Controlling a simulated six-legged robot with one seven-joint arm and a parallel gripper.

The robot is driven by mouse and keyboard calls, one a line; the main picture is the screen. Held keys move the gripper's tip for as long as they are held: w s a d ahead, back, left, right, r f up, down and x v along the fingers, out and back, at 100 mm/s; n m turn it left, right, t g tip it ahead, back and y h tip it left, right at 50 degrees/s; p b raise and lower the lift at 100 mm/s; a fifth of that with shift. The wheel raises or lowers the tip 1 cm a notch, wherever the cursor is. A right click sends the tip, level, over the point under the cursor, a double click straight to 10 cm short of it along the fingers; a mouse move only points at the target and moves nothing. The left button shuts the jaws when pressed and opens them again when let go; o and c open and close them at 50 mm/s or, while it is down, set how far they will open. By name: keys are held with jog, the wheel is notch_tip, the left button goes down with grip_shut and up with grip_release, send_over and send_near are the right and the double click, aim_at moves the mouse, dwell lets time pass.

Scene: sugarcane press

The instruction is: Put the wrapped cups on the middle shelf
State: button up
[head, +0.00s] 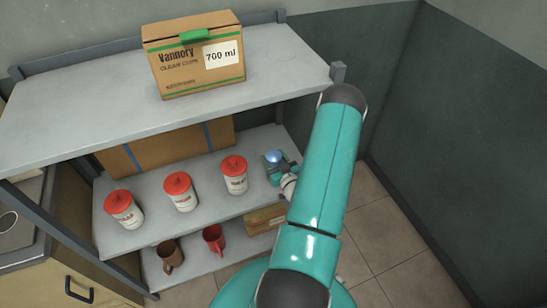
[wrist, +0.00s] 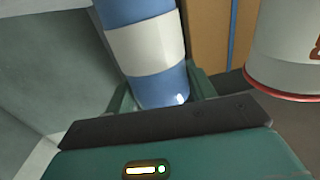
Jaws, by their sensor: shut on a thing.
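The wrapped cups are a blue and white cylinder (wrist: 147,52) in the wrist view, standing between the teal fingers of my gripper (wrist: 160,92). In the head view only their blue top (head: 274,156) shows clearly. My gripper (head: 279,172) is shut on them at the right end of the middle shelf (head: 150,225), right of the red-lidded tubs. Whether their base touches the shelf is hidden.
Three white tubs with red lids (head: 181,192) stand in a row on the middle shelf, the right one (head: 234,175) nearest my gripper. A cardboard box (head: 175,148) stands behind. The top shelf (head: 60,115) overhangs. Mugs (head: 214,239) are below.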

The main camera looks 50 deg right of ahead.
jog(key=o, duration=1.2)
jog(key=shift+r, duration=0.15)
jog(key=v, duration=1.2)
jog(key=shift+a, duration=0.1)
